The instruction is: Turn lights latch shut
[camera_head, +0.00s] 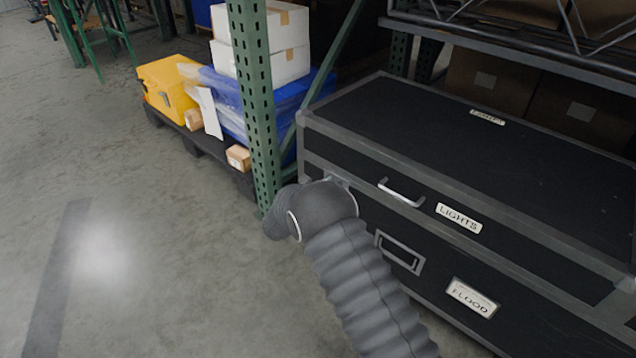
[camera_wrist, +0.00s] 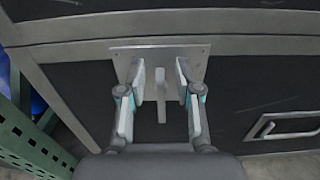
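A black case (camera_head: 400,112) with grey metal edges stands at the right, with a "LIGHTS" label (camera_head: 459,218) on its upper front. In the wrist view a metal latch plate (camera_wrist: 125,62) sits across the case's seam, with a narrow upright lever (camera_wrist: 161,98) at its middle. My gripper (camera_wrist: 160,68) is open in front of the plate, one finger on each side of the lever, with gaps to both. I cannot tell whether the fingertips touch the plate. In the head view my arm hides the gripper and most of the latch.
A green rack post (camera_head: 254,95) stands just left of the case. A shelf (camera_head: 500,50) overhangs behind it. A pallet with a yellow case (camera_head: 168,88) and white boxes (camera_head: 275,45) lies beyond the post. A handle (camera_head: 400,192) is right of my arm. Left floor is clear.

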